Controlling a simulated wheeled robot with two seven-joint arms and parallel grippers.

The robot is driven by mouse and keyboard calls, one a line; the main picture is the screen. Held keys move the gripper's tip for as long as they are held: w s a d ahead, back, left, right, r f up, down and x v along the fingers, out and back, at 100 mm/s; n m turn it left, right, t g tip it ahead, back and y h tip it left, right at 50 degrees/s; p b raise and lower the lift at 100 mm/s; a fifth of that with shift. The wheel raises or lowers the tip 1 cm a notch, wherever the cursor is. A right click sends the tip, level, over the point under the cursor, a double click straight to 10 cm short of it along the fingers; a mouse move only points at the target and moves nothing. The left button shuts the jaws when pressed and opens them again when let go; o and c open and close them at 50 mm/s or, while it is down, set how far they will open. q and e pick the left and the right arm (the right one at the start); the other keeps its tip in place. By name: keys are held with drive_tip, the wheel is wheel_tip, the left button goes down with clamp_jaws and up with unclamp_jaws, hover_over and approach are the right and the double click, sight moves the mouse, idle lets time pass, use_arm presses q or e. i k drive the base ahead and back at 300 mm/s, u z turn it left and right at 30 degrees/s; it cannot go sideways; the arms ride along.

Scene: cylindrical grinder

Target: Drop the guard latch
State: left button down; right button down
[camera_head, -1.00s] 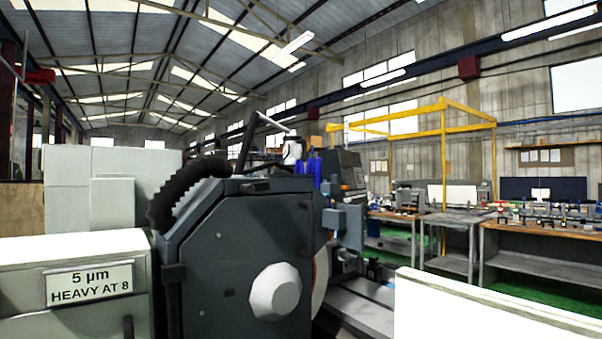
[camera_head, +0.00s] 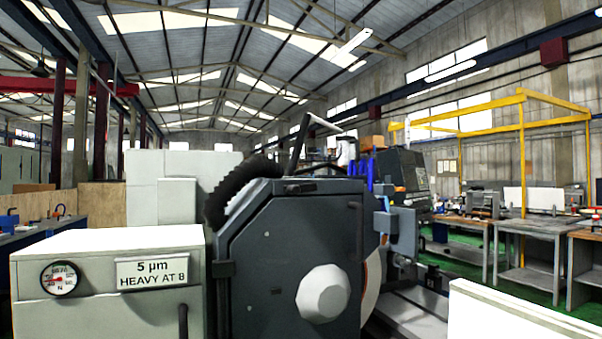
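The grinder's dark grey wheel guard (camera_head: 285,245) stands in the middle, with a pale faceted hub (camera_head: 323,293) on its face. An upright lever (camera_head: 299,142) with a light grip at its top rises behind the guard's top edge. A small dark fitting (camera_head: 300,188) lies on the guard's top, and a dark vertical handle (camera_head: 356,222) is on its right side. I cannot tell which of these is the guard latch. Part of the grinding wheel (camera_head: 373,285) shows at the guard's right edge. Neither of my grippers is in view.
A pale cabinet (camera_head: 100,310) at front left carries a dial gauge (camera_head: 60,279) and a sign (camera_head: 152,272) reading "5 µm HEAVY AT 8". A black corrugated hose (camera_head: 238,187) bends beside the guard. A white panel (camera_head: 520,315) fills the lower right. Workbenches (camera_head: 530,228) stand behind.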

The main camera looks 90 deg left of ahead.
sight(296, 189)
drive_tip(key=u, duration=3.45)
